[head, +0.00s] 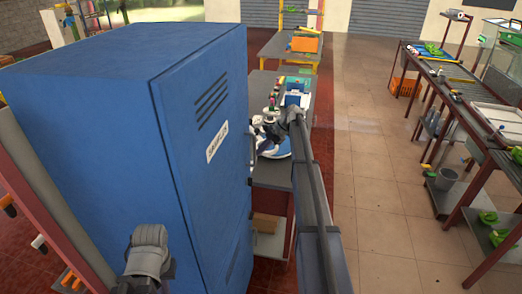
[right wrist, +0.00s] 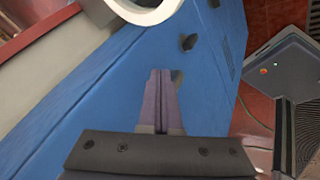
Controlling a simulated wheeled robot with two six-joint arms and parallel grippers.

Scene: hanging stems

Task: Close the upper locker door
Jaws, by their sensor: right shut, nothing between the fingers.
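The tall blue locker (head: 100,70) fills the left of the head view. Its upper door (head: 190,150) has vent slots and a white label and looks about flush with the body; I cannot tell whether a small gap remains. My right gripper (head: 256,132) is at the door's right edge, its fingers partly hidden there. In the right wrist view its fingers (right wrist: 160,78) are shut and empty, in front of the blue locker face (right wrist: 105,85). A small dark piece (right wrist: 188,42) shows on that face beyond the fingertips. I cannot tell whether they touch.
A workbench with tools (head: 280,175) stands close behind my right arm. Another table (head: 285,45) is farther back. Racks with several items (head: 455,90) stand at the right. The tiled floor (head: 385,200) between them is clear.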

